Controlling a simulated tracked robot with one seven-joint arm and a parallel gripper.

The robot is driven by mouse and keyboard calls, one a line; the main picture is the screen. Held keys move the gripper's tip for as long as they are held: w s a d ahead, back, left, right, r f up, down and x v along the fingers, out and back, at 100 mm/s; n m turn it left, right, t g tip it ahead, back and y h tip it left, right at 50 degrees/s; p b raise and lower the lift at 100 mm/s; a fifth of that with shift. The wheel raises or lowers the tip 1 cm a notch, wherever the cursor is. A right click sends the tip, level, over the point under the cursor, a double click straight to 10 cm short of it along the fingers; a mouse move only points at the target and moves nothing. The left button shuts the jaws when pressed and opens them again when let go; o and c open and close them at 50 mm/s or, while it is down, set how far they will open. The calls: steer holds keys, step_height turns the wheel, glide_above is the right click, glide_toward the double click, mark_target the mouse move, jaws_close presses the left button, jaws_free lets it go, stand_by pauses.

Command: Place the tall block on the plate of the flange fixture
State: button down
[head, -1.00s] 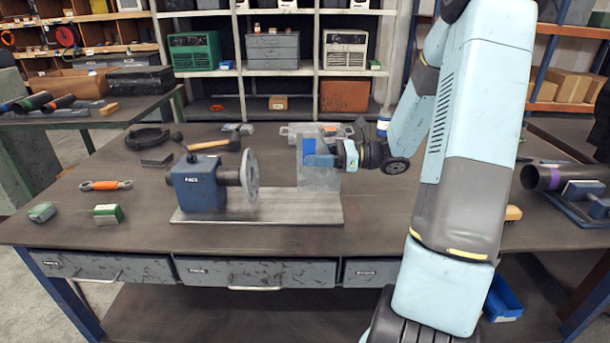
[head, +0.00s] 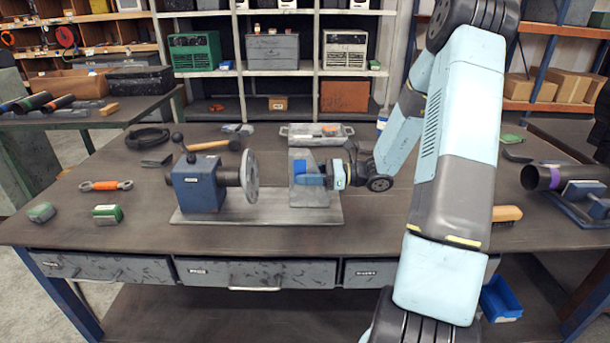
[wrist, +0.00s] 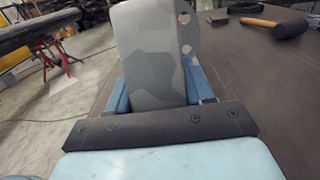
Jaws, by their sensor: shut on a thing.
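The tall block (head: 308,198) is grey and upright, at the right end of the fixture's flat grey plate (head: 256,214) in the head view. Its lower end appears at the plate's surface; I cannot tell whether it touches. My gripper (head: 308,178) is shut on the block, reaching in from the right. In the wrist view the block (wrist: 150,55) stands between the blue fingers. The flange fixture has a blue housing (head: 198,184) and an upright grey flange disc (head: 250,176), left of the block with a gap. The disc's holed edge (wrist: 188,35) shows behind the block in the wrist view.
A grey tray (head: 317,134) stands behind the block. A hammer (head: 212,145) lies behind the fixture. An orange-handled tool (head: 105,185) and green-and-white boxes (head: 107,215) lie at left. A brush (head: 507,213) and dark pipe (head: 545,178) are at right.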

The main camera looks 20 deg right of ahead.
stand_by(0.3)
steer(key=shift+c, duration=2.2)
jaws_free()
steer(key=shift+f, duration=0.1)
steer(key=v, duration=1.2)
steer(key=s+a+r+n+g+h, duration=0.7)
steer(key=s+a+r+n+h, duration=0.2)
steer(key=s+a+n, duration=0.25)
steer(key=s+r+n+t+h, duration=0.7)
steer(key=s+r+n, duration=0.3)
steer(key=s, duration=0.3)
steer(key=shift+a+r+h, duration=0.2)
steer(key=shift+r+h, duration=0.35)
steer(key=shift+h, duration=0.05)
